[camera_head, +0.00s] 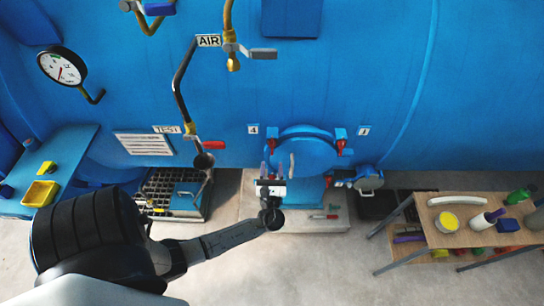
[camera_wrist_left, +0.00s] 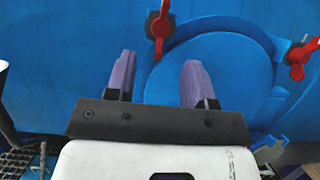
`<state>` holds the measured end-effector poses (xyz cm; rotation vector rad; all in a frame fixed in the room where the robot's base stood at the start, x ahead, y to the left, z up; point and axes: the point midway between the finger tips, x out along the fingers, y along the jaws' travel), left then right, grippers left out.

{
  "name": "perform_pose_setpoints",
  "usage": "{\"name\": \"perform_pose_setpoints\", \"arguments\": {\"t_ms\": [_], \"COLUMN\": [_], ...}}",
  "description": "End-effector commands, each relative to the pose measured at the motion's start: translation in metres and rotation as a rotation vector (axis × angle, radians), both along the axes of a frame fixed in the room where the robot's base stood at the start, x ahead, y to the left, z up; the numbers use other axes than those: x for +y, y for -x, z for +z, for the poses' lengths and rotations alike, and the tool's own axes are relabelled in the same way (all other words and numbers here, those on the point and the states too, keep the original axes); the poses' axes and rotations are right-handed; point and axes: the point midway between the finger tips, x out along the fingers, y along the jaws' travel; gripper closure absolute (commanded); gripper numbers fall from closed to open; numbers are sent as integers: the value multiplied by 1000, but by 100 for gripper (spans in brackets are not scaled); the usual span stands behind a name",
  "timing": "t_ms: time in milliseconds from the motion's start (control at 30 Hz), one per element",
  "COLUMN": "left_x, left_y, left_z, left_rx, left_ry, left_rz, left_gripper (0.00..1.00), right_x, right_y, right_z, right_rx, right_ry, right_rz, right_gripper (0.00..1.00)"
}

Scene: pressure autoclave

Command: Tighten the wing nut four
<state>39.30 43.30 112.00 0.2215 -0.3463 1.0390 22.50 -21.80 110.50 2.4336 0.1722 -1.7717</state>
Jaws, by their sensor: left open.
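The round blue hatch (camera_head: 308,155) is on the blue vessel wall, with red wing nuts around its rim. Wing nut four (camera_head: 271,146) is at the upper left, beside the label 4 (camera_head: 253,129). In the left wrist view, the red wing nut at the upper left (camera_wrist_left: 160,27) appears to be this one, its handle pointing up. My left gripper (camera_head: 272,170) is open and empty just below it. Its two purple fingers (camera_wrist_left: 158,72) stand apart in the left wrist view, below the nut and clear of it. My right gripper is not in view.
Another red wing nut (camera_head: 340,147) is at the upper right near label 1 (camera_head: 364,130); it also shows in the wrist view (camera_wrist_left: 302,57). A red-handled valve (camera_head: 212,145) hangs left of the hatch. A wooden table (camera_head: 475,237) with bottles stands at right.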

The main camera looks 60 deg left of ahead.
Motion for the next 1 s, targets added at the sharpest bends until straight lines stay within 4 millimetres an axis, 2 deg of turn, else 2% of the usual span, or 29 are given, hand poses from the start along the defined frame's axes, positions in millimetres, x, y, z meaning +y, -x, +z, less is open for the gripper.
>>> {"name": "perform_pose_setpoints", "arguments": {"t_ms": [33,200,400,1000], "left_x": [-9,-31,-48,-54], "left_y": [5,18,28,31], "left_z": [-8,-18,-24,-26], "left_rx": [1,0,0,0], "left_ry": [3,2,1,0], "left_rz": [0,0,0,0], "left_gripper": [51,51,51,51], "right_x": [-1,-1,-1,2], "right_y": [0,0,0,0], "right_z": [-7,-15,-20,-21], "right_rx": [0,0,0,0], "right_ry": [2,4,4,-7], "right_rz": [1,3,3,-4], "right_gripper": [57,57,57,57]}}
